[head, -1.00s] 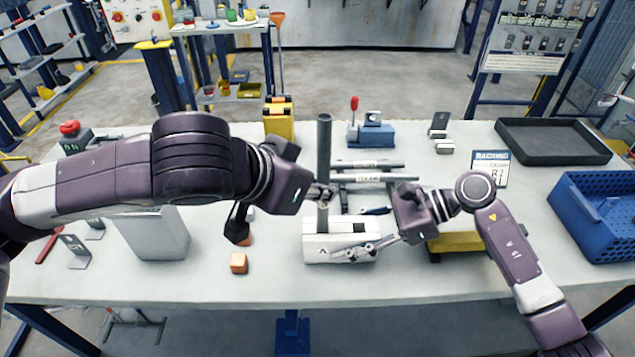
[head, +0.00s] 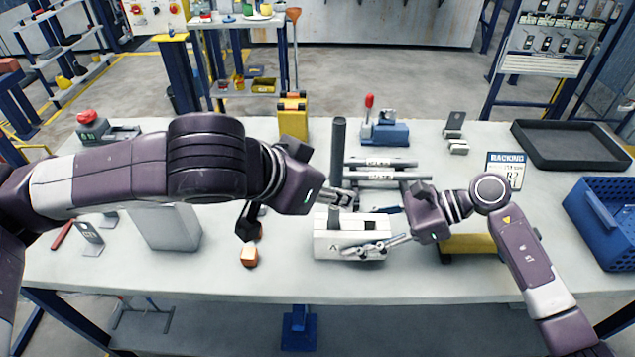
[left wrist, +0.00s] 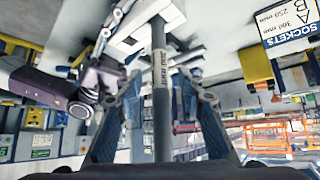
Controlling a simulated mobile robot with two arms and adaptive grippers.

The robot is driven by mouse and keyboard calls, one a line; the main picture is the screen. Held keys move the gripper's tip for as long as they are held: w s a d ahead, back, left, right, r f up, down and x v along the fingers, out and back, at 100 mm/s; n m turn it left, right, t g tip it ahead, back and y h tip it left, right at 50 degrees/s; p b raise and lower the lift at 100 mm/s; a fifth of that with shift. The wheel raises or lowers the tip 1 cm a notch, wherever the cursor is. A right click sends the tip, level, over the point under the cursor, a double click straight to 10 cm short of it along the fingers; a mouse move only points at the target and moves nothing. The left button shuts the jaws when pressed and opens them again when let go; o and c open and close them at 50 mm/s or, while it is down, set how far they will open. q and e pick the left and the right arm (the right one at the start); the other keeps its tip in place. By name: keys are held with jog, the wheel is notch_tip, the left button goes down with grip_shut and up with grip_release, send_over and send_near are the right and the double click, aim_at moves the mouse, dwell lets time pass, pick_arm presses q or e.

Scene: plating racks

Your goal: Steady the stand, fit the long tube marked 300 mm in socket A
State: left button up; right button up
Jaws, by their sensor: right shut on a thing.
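The white stand (head: 330,250) sits near the table's front edge, its A label on the left of its front face. The long dark grey tube (head: 338,150) stands upright at the stand's left side. Its lower end is partly hidden; I cannot tell how deep it sits. My left gripper (head: 350,199) is around the tube just above the stand. In the left wrist view the tube (left wrist: 160,110) runs between its parted fingers, with 300 mm lettering and gaps either side. My right gripper (head: 368,248) is shut on the stand's front.
Lighter tubes (head: 380,175) lie behind the stand. A blue crate (head: 605,222) and black tray (head: 570,145) take the right side.

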jog(key=o, duration=1.4)
pick_arm(q)
jog(key=v, duration=1.1)
pick_arm(e)
jog(key=shift+o, duration=0.2)
pick_arm(q)
jog(key=shift+s+a+r, duration=0.1)
jog(key=shift+a+r, duration=0.05)
pick_arm(e)
jog(key=shift+d, duration=0.1)
